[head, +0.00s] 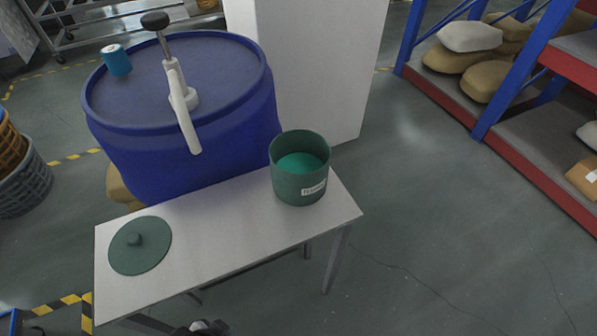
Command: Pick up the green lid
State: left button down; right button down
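The green lid (140,246) is a flat dark green disc with a small round knob in its middle. It lies flat, knob up, on the left end of the white table (220,232). A dark green open round container (300,188) with a white label stands on the right end of the table, apart from the lid. Lighter green contents show inside it. Neither of my grippers can be made out. A small dark and white part shows at the bottom edge, below the table, and I cannot tell what it is.
A large blue drum (190,150) with a white hand pump (181,105) and a small blue cylinder (116,60) on top stands behind the table. A white pillar (310,70) is behind it. Shelving with sacks (470,37) stands at right. The table's middle is clear.

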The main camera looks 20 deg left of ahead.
pick_arm(q)
jog(key=shift+d, duration=0.2)
jog(key=c, duration=0.7)
grip_release()
jog(key=shift+a, duration=0.2)
jog(key=shift+c, duration=0.2)
